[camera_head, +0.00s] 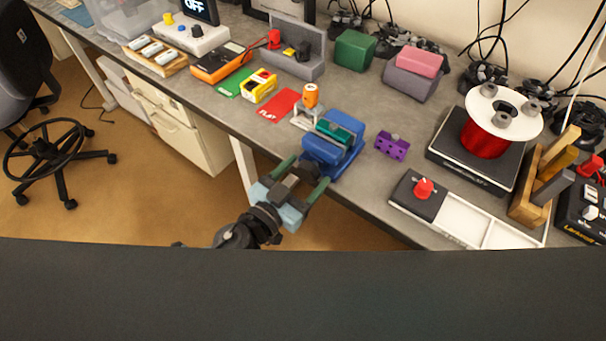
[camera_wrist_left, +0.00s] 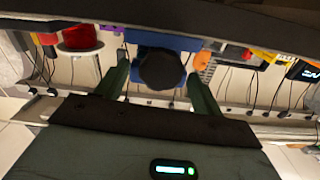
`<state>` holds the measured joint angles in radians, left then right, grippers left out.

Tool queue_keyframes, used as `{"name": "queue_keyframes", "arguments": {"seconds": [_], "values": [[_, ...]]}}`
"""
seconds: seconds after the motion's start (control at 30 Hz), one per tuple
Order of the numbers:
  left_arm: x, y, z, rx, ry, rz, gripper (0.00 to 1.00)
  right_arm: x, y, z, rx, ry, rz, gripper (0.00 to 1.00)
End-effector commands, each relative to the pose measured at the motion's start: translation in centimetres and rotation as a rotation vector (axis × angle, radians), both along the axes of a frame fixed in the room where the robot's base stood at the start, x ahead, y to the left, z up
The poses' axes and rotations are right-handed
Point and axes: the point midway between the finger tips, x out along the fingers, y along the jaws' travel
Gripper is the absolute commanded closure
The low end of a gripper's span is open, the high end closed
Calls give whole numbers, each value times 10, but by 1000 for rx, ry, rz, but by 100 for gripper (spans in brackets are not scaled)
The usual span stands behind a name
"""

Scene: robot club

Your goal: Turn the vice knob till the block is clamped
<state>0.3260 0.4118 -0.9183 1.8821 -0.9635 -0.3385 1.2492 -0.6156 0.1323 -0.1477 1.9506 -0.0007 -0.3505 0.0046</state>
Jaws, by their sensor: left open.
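The blue vice (camera_head: 350,163) stands at the table's front edge in the head view. A teal block (camera_head: 335,132) sits in its top, between the jaws; I cannot tell whether the jaws press on it. My left gripper (camera_head: 304,173) is at the vice's front, open, with its green fingers pointing at it. In the left wrist view, the round dark vice knob (camera_wrist_left: 162,71) lies between the two fingers, and narrow gaps show on both sides. The blue vice body (camera_wrist_left: 150,40) shows behind the knob. My right gripper is not in view.
A purple holed block (camera_head: 392,146) and a red-knobbed dial box (camera_head: 420,192) stand right of the vice. An orange-topped piece (camera_head: 310,96) and a red FLAT card (camera_head: 278,105) lie to the left. A red spool (camera_head: 484,136) stands on a black scale farther right.

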Motion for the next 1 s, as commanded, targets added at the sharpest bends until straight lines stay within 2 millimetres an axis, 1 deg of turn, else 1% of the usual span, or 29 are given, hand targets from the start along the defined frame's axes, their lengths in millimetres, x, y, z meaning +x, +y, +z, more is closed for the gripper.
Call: {"name": "queue_keyframes", "arguments": {"seconds": [0.07,0.3,0.4,0.77,1.0], "values": [[0,0,0,-1,1,0,34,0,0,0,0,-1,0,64],[0,0,0,-1,1,0,65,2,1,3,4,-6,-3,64],[0,0,0,-1,1,0,77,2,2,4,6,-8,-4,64],[-1,0,0,49,-35,0,77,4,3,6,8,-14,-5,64],[-1,-1,0,181,-133,1,77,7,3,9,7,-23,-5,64]]}}
